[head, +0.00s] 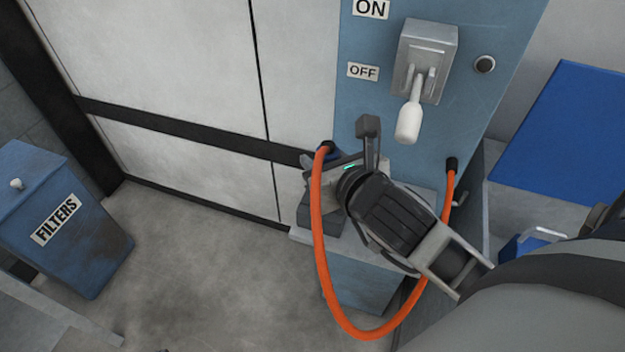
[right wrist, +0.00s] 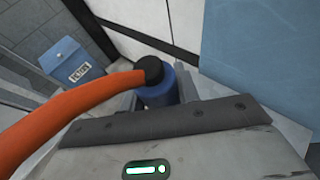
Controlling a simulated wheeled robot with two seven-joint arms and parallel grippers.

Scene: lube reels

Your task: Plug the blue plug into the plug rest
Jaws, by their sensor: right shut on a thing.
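The blue plug (right wrist: 158,92) has a black collar, and the orange hose (right wrist: 75,115) comes out of it. In the right wrist view, my right gripper (right wrist: 162,99) is shut on the plug, with a finger on each side of it. In the head view, the plug (head: 328,148) shows only in part at the far end of my right gripper (head: 322,163). A dark grey block (head: 319,212) on the pedestal, just below the gripper, may be the plug rest; I cannot tell for sure. My left gripper is not in view.
The hose hangs in a loop to a black fitting (head: 451,164) on the blue panel (head: 385,100). A switch with a white handle (head: 409,122) is above. The grey-topped pedestal (head: 365,280) stands below my wrist. A blue FILTERS bin (head: 75,240) is at left; the floor between is clear.

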